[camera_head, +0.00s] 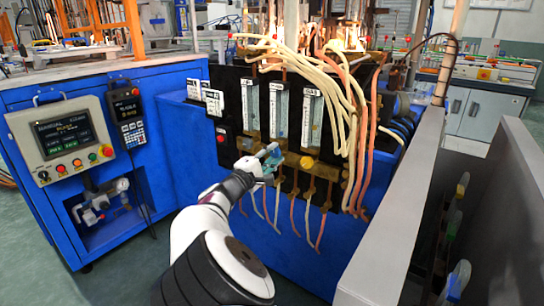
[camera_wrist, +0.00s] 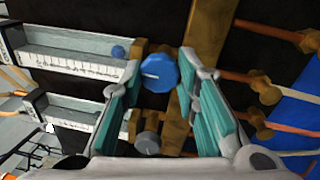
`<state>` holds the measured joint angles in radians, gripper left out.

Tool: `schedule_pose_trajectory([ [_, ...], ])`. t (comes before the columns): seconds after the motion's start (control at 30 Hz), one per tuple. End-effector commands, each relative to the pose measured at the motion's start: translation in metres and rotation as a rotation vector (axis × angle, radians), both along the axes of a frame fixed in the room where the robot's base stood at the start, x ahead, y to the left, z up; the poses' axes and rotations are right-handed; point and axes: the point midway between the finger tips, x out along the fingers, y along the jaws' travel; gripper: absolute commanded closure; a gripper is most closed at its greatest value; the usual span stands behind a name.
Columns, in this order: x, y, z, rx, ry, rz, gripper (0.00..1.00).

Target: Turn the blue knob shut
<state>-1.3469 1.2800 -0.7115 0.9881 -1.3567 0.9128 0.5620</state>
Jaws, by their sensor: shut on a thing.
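The blue knob (camera_wrist: 161,73) is round, with a short pale mark on its face, and sits on a brass fitting of the black panel. In the wrist view my gripper (camera_wrist: 162,64) has one teal-padded finger on each side of it, with the fingertips at its edges. It is shut on the knob. In the head view my gripper (camera_head: 269,158) is at the panel's lower middle, below the flow meters. The knob cannot be made out clearly there behind the fingers.
A grey knob (camera_wrist: 148,143) lies between the fingers' lower parts in the wrist view. Flow meters (camera_head: 279,110) stand above my gripper. Cream and orange hoses (camera_head: 340,100) hang on the right. A control box (camera_head: 62,138) is on the left. A grey wall (camera_head: 400,200) stands at right.

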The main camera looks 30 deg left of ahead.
Motion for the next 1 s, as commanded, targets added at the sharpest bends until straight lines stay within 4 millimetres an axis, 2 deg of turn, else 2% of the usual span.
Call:
schedule_pose_trajectory([
  [0.03, 0.001, -0.001, 0.000, 0.000, 0.000, -0.002, 0.99],
  [0.07, 0.001, -0.001, 0.000, 0.000, 0.000, -0.002, 0.67],
  [0.13, 0.001, -0.001, 0.000, 0.000, 0.000, -0.002, 0.51],
  [0.43, 0.000, 0.000, 0.000, -0.001, 0.000, 0.000, 0.51],
  [0.57, -0.009, 0.001, -0.001, 0.000, 0.000, 0.001, 0.51],
  [0.67, -0.023, 0.002, -0.002, -0.002, 0.001, 0.002, 0.51],
  [1.0, -0.090, 0.005, -0.009, -0.002, 0.000, 0.001, 0.51],
])
